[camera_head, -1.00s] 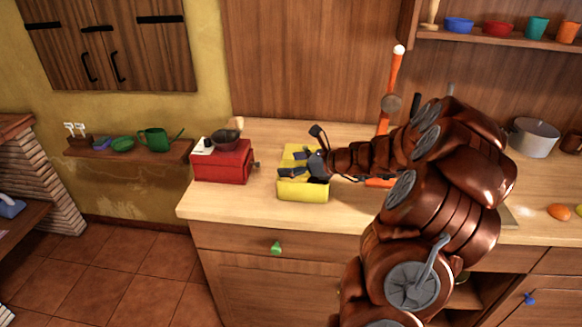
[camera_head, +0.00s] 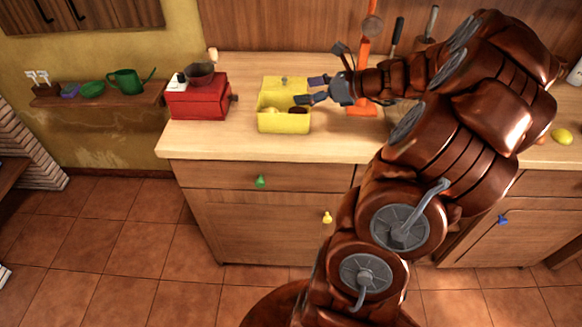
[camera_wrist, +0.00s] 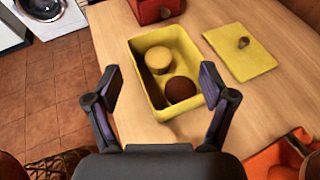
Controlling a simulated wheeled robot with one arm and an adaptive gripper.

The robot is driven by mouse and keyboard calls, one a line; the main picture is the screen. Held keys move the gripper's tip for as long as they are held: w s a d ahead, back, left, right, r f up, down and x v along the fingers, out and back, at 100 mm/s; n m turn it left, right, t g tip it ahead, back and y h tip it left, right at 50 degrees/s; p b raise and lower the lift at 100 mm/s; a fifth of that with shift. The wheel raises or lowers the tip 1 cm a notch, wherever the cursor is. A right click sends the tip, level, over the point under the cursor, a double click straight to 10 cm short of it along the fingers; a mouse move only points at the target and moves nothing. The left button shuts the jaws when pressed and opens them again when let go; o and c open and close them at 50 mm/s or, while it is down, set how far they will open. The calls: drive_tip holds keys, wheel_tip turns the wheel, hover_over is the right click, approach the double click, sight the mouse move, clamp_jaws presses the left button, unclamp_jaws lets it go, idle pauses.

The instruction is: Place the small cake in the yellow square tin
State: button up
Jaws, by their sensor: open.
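The yellow square tin (camera_head: 284,124) stands open on the wooden counter, and also shows in the wrist view (camera_wrist: 188,50). Inside it lie two round items, a dark brown one (camera_wrist: 181,90), which looks like the small cake, and a yellow one (camera_wrist: 157,56). They sit side by side on the tin's floor. My gripper (camera_head: 311,90) is open and empty at the tin's right side, above it. In the wrist view its fingers (camera_wrist: 160,75) are spread apart, with the tin beyond them and neither item between the pads.
A yellow lid with a knob (camera_wrist: 240,62) lies flat on the counter behind the tin. A red grinder (camera_head: 197,102) stands left of the tin. An orange upright object (camera_head: 364,50) stands behind my gripper. The counter in front of the tin is clear.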

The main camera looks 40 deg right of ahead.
drive_tip(key=s+a+f+n+g+y, duration=0.1)
drive_tip(key=s+a+n+g, duration=0.5)
drive_tip(key=a, duration=0.8)
drive_tip(key=s+a+n+g+y, duration=0.1)
drive_tip(key=a+n+g, duration=0.2)
drive_tip(key=a+n, duration=0.8)
drive_tip(key=s+a+f+n+g+h, duration=0.35)
drive_tip(key=s+a+n, duration=0.35)
drive_tip(key=s, duration=0.5)
drive_tip(key=s+d+n+g+h, duration=0.1)
drive_tip(key=s+d+n+h, duration=0.2)
drive_tip(key=s+n, duration=0.3)
drive_tip(key=s+h, duration=0.1)
drive_tip(key=s, duration=0.2)
drive_tip(key=shift+n, duration=0.3)
drive_tip(key=shift+r+h, duration=0.1)
drive_tip(key=shift+h, duration=0.15)
